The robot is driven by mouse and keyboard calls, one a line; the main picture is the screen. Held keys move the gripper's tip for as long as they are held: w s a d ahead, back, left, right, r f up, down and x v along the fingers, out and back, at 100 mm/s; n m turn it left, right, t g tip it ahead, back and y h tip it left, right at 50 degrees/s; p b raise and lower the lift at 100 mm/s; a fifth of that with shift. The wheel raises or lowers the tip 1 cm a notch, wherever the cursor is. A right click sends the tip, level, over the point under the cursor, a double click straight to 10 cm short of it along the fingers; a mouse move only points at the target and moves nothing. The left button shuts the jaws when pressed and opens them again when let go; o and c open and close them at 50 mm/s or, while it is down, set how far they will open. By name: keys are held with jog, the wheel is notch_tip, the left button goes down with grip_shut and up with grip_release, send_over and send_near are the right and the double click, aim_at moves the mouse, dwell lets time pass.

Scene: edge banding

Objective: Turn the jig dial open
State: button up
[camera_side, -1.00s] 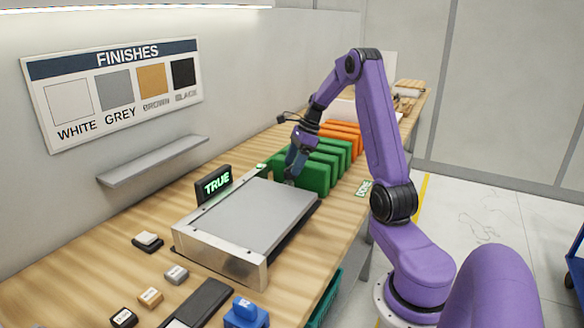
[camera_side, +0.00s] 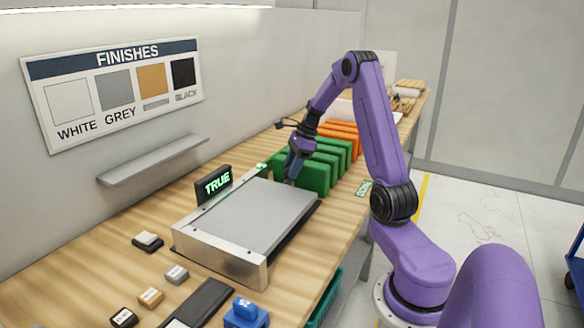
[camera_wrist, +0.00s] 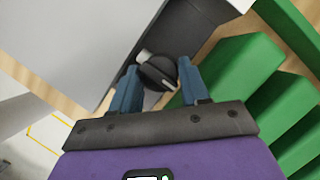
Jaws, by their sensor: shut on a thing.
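The jig dial (camera_wrist: 157,73) is a round black knob with a pale pointer mark, seen in the wrist view. My gripper (camera_wrist: 157,82) has its two blue fingers on either side of the dial and is shut on it. In the side view my gripper (camera_side: 290,178) is low at the far right corner of the jig, and the dial is hidden there. The jig (camera_side: 245,222) has a flat grey plate with a metal rail along its front and left edges. A display (camera_side: 214,184) behind it reads TRUE in green.
Green blocks (camera_side: 316,178) stand in a row close beside my gripper, with orange blocks (camera_side: 338,134) beyond. Several small sample blocks (camera_side: 150,296), a dark bar (camera_side: 205,300) and a blue object (camera_side: 246,312) lie in front. A wall shelf (camera_side: 155,162) is at left.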

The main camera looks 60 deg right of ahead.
jog(key=n+g, duration=0.1)
jog(key=n, duration=0.3)
jog(key=shift+w+d+y, duration=0.1)
jog(key=shift+y, duration=0.3)
jog(key=n+g, duration=0.2)
jog(key=n, duration=0.2)
jog(key=shift+w+r+n, duration=0.1)
jog(key=shift+w+n, duration=0.05)
jog(key=shift+n, duration=0.15)
jog(key=n+g, duration=0.1)
jog(key=n, duration=0.3)
jog(key=shift+w+n+g, duration=0.1)
jog(key=shift+n+g, duration=0.2)
jog(key=shift+g, duration=0.1)
jog(key=shift+n+g+h, duration=0.5)
jog(key=shift+n+g, duration=0.3)
jog(key=shift+n, duration=1.4)
jog(key=o, duration=1)
